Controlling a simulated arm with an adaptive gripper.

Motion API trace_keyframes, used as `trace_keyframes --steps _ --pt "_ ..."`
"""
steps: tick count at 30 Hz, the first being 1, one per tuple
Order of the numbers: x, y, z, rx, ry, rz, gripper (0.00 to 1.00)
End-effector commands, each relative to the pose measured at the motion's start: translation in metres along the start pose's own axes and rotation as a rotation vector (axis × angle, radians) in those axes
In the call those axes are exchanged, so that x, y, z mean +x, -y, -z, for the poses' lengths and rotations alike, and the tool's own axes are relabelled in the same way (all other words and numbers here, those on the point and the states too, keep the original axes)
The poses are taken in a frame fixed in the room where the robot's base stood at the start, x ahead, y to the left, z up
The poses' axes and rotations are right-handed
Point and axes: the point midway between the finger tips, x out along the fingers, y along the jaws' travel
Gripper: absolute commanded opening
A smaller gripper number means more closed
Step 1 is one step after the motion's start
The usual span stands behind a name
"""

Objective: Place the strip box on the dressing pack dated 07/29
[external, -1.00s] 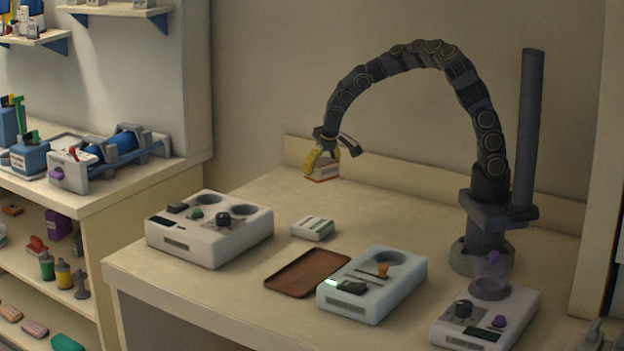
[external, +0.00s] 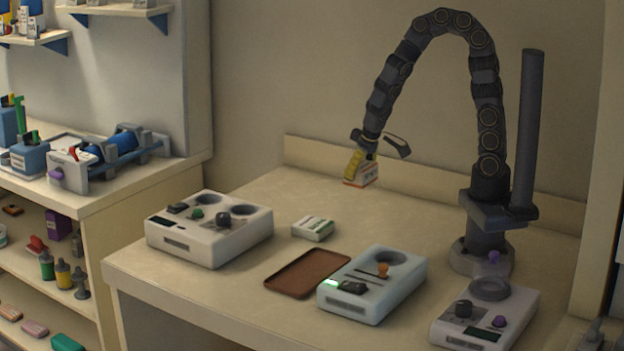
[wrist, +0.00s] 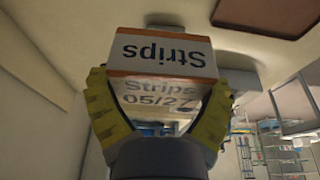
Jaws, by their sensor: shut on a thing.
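The strip box (external: 362,177) is white with orange edges, and my gripper (external: 360,163) is shut on it near the back wall. In the wrist view, the yellow fingers press both sides of the strip box (wrist: 163,52). It reads "Strips" upside down on one face and "Strips 05/27" on another. I cannot tell from these views how far it is above the table. A small white and green pack (external: 313,228) lies on the table, to the left of and nearer the camera than my gripper. Its print is too small to read, so its date cannot be told.
A brown tray (external: 307,274) lies at the front middle. A white device (external: 190,245) stands left, a pale blue device (external: 350,300) right of the tray, and another white device (external: 470,335) at front right. The table between pack and back wall is clear.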

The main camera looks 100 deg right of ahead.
Motion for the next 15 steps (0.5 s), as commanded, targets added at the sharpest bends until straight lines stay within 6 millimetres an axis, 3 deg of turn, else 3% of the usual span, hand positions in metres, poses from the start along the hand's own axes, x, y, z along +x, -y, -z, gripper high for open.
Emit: trace_keyframes --steps 7,11,15 --pt "0.003 -0.005 -0.007 0.007 -0.002 -0.002 0.47" --pt "0.018 -0.001 0.007 0.009 0.003 0.002 0.47" --pt "0.040 0.005 0.033 0.011 0.001 0.002 0.47"
